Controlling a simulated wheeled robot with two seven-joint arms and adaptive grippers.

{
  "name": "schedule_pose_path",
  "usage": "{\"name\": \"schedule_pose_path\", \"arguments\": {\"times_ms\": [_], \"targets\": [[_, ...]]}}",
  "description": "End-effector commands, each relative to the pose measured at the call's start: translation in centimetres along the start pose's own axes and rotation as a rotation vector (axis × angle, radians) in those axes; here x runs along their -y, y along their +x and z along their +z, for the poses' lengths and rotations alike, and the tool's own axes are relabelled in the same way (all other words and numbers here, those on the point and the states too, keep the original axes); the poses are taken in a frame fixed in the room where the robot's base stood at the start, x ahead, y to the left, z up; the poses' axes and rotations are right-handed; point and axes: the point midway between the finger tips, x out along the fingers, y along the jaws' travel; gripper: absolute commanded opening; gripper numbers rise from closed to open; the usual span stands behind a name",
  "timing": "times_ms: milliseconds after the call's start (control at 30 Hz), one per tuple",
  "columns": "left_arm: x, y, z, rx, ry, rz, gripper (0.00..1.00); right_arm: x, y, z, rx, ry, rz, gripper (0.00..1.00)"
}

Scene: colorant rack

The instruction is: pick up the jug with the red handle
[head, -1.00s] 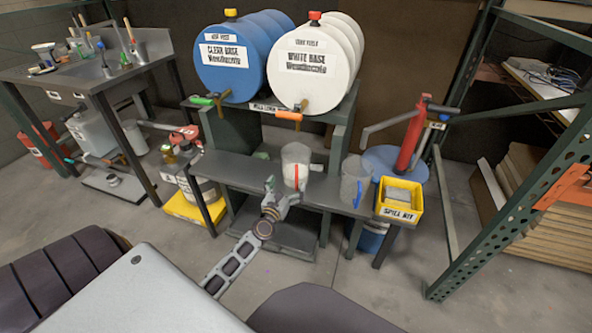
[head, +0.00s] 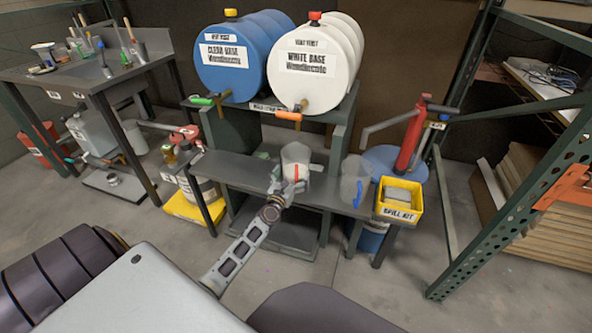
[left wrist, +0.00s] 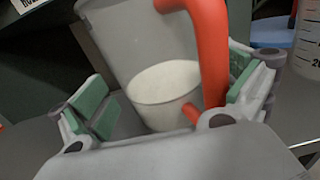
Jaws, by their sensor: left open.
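The jug with the red handle (head: 296,160) stands upright on the grey bench, below the white drum. It is clear grey with white liquid low inside. Its red handle faces me and shows large in the left wrist view (left wrist: 208,55). My left gripper (head: 287,184) is at the near side of the jug. In the left wrist view its open fingers (left wrist: 168,105) with green pads stand on either side of the jug and handle. I cannot tell whether the pads touch it. My right gripper is not in view.
A jug with a blue handle (head: 353,180) stands to the right on the bench, with the yellow spill kit bin (head: 400,200) beyond it. A blue drum (head: 232,65) and a white drum (head: 310,70) lie above, their taps overhanging the bench. A green steel rack (head: 500,200) stands at right.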

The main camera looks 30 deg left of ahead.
Motion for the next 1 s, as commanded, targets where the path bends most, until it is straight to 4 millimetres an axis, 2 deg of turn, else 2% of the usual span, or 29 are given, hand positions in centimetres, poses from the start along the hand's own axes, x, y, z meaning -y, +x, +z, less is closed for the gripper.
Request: {"name": "schedule_pose_path", "arguments": {"times_ms": [333, 367, 1000], "targets": [[0.00, -0.01, 0.02, 0.000, 0.000, 0.000, 1.00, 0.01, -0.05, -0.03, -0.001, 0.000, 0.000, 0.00], [0.00, -0.01, 0.02, 0.000, 0.000, 0.000, 0.97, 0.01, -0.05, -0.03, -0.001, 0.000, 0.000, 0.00], [0.00, -0.01, 0.03, 0.000, 0.000, 0.000, 0.15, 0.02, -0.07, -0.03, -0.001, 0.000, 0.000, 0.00]]}}
